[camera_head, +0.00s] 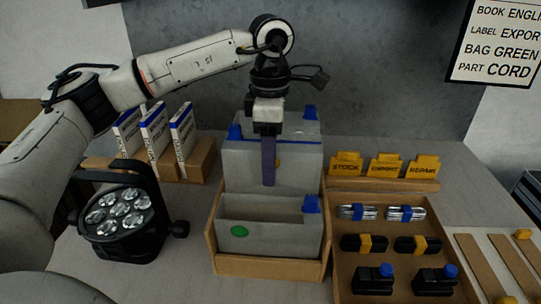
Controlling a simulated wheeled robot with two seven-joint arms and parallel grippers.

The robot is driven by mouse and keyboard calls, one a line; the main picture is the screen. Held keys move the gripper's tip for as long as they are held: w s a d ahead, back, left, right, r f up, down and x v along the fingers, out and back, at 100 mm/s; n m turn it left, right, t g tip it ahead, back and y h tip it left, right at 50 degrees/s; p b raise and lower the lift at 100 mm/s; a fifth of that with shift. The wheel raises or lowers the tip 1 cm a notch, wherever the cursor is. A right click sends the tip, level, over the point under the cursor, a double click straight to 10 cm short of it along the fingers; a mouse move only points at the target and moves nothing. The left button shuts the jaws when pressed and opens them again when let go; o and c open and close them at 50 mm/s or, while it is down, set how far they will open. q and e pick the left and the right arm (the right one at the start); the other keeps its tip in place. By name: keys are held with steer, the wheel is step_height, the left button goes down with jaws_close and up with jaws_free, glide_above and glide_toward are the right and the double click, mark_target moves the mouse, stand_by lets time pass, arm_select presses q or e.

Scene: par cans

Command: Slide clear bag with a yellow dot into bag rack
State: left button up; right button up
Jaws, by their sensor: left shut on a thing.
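The clear bag with a yellow dot (300,163) is upright in the middle of the picture, grey and see-through. Its yellow dot is partly hidden behind my left gripper's dark purple finger. My left gripper (268,170) points straight down and is shut on this bag, one finger lying over its front face. The bag rack (270,266) is a brown open box below. A clear bag with a green dot (270,232) stands in its front. The held bag is just behind that bag; its lower edge is hidden, so I cannot tell how deep it sits. My right gripper is not in view.
A black multi-lens par can (118,215) stands left of the rack. White-and-blue boxes (154,130) stand behind it. A brown tray (390,285) with clamps and black parts is close on the right, below yellow tabs (387,167). A sign (497,45) hangs upper right.

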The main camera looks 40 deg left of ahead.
arm_select(q)
steer(key=shift+f, duration=0.3)
steer(key=o, duration=1)
steer(key=shift+o, duration=0.2)
step_height(320, 180, up, 10)
steer(key=shift+r, duration=0.2)
steer(key=shift+f, duration=0.1)
